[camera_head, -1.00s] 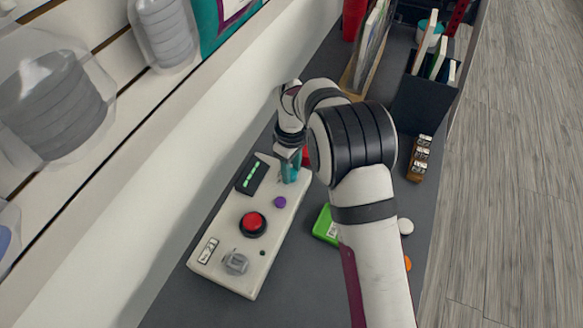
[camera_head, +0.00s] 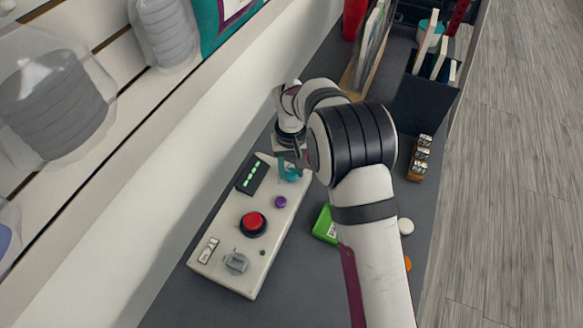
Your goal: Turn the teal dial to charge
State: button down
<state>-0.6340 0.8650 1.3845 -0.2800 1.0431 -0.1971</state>
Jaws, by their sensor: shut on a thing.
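The teal dial (camera_head: 289,174) sits at the far end of the pale control panel (camera_head: 220,274). My gripper (camera_head: 288,165) is over the dial and shut on it. The gripper and arm partly hide the dial, so its pointer and any charge mark cannot be read. Beside it on the panel is a dark display (camera_head: 251,175) with a row of green lights.
The panel also carries a purple knob (camera_head: 280,202), a red button (camera_head: 253,223), a grey switch (camera_head: 235,262) and a small green lamp (camera_head: 262,253). A green box (camera_head: 325,226) lies to the right. A dark holder (camera_head: 422,103) stands at the back right.

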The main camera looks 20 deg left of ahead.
aim_at(291, 173)
jog(key=m, duration=0.4)
jog(key=shift+m, duration=0.3)
jog(key=shift+a+m, duration=0.1)
jog(key=shift+m, duration=1.8)
jog(key=shift+c, duration=2.2)
grip_release()
jog(key=shift+r, duration=0.1)
notch_tip(291, 173, up, 16)
